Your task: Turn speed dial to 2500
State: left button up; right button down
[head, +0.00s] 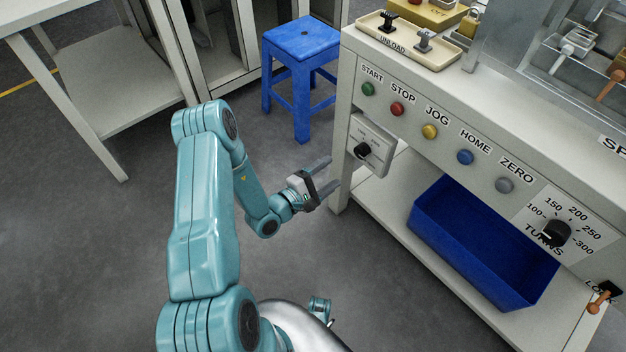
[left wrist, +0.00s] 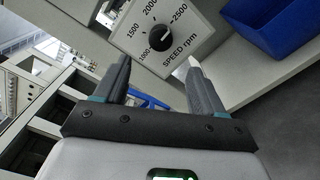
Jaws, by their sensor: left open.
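The speed dial is a black round knob (left wrist: 162,40) on a white plate (left wrist: 181,43) marked 1000, 1500, 2000, 2500 and "SPEED rpm". I cannot tell which number the knob points to. In the head view the same knob (head: 362,152) sits on its plate at the machine's left end, below the START and STOP buttons. My left gripper (head: 335,173) is open and empty, to the left of the knob and slightly lower in the picture. In the left wrist view its fingertips (left wrist: 158,62) are apart with the knob just beyond the gap, not touching. My right gripper is not in view.
A TURNS knob (head: 556,233) and several coloured buttons are on the machine's front panel. A blue bin (head: 480,245) stands on the lower shelf. A blue stool (head: 301,42) stands behind.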

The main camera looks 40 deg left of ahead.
pick_arm(q)
jog(key=s, duration=0.5)
jog(key=shift+s+a+p, duration=0.2)
jog(key=shift+p, duration=0.1)
